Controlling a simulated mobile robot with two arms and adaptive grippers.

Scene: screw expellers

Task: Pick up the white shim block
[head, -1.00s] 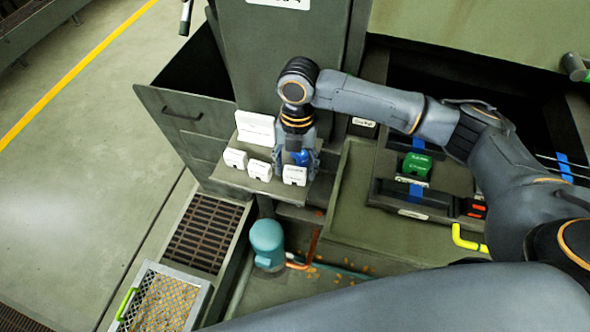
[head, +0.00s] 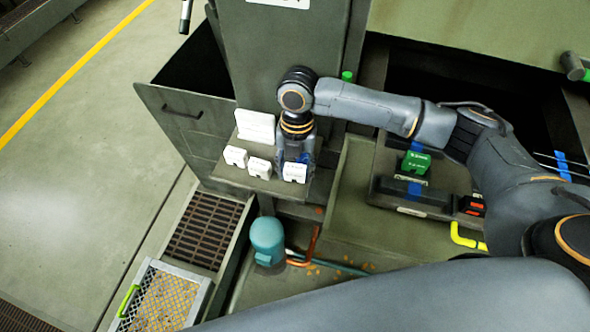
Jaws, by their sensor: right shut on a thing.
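Three white blocks stand on a small grey-green shelf (head: 228,176): a left one (head: 235,157), a middle one (head: 260,168) and a right one, the white shim block (head: 294,173), at the shelf's right end. My right gripper (head: 296,160) points down at the right block and is shut on it. The block's front face shows; its back is hidden by the fingers. I cannot tell whether it is clear of the shelf. A bit of blue shows between the fingers. My left gripper is not in view.
A white card (head: 255,126) stands at the back of the shelf, close to the gripper. A green block (head: 416,162) sits on a dark holder to the right. A teal motor (head: 267,240) is below the shelf. A grey-green column (head: 290,50) rises behind.

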